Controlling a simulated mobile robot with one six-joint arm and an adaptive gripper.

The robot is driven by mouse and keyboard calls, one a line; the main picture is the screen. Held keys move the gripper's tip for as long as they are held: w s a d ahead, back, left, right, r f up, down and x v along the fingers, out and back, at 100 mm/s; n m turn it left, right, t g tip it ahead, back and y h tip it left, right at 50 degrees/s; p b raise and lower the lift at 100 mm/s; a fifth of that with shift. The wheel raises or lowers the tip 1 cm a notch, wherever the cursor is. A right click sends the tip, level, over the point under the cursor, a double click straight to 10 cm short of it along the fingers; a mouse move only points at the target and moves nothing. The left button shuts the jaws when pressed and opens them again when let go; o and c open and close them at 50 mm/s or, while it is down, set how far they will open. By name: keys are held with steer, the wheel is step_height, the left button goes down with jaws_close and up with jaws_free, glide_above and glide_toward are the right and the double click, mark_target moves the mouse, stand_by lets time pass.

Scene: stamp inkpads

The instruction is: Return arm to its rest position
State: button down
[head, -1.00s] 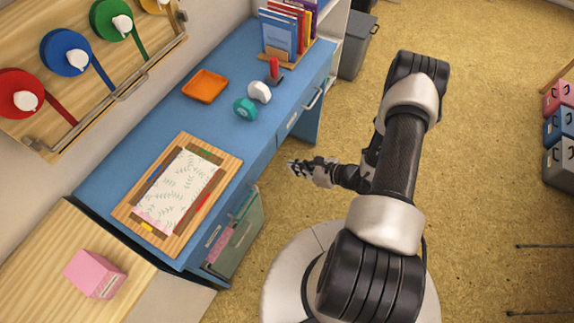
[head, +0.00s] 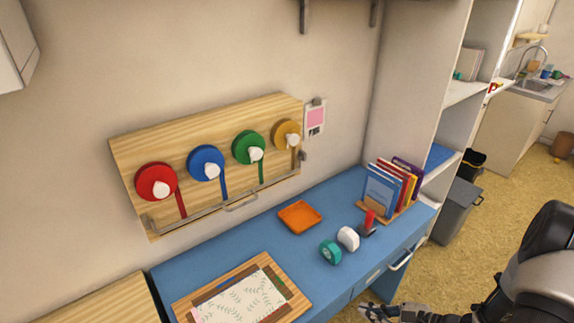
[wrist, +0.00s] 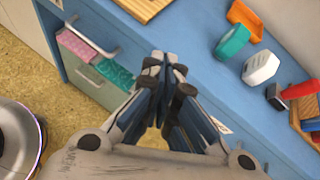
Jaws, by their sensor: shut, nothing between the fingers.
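My gripper (head: 372,310) shows at the bottom edge of the head view, in front of the blue desk (head: 341,291) and apart from it. In the wrist view its fingers (wrist: 164,66) come together at the tips, shut and empty. Past the fingertips lie the desk's front edge and top. My arm (head: 545,262) shows only in part at the lower right of the head view; its lower links are out of the frame.
On the desk are a wooden framed board (head: 297,302), an orange tray (head: 300,230), a teal item (head: 330,252), a white item (head: 348,239), a red-handled stamp (head: 369,222) and books (head: 385,186). Ribbon spools hang on a wall board (head: 125,152). A grey bin (head: 452,210) stands right.

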steer(key=s+a+r+n+g+h, duration=0.1)
steer(key=s+a+r+n+g, duration=0.1)
steer(key=a+r+n, duration=0.3)
steer(key=s+a+r+n+g, duration=0.2)
steer(key=r+n, duration=0.1)
steer(key=r, duration=0.5)
steer(key=s+a+r+n+g+h, duration=0.1)
steer(key=s+a+r+n+g, duration=0.15)
steer(key=r+n, duration=0.3)
steer(key=s+r+n+t+h, duration=0.4)
steer(key=s+r+n+h, duration=0.3)
steer(key=s+r+n, duration=0.2)
step_height(320, 180, up, 3)
steer(key=shift+s+d+r, duration=0.15)
steer(key=shift+s+d, duration=0.3)
steer(key=shift+s, duration=0.55)
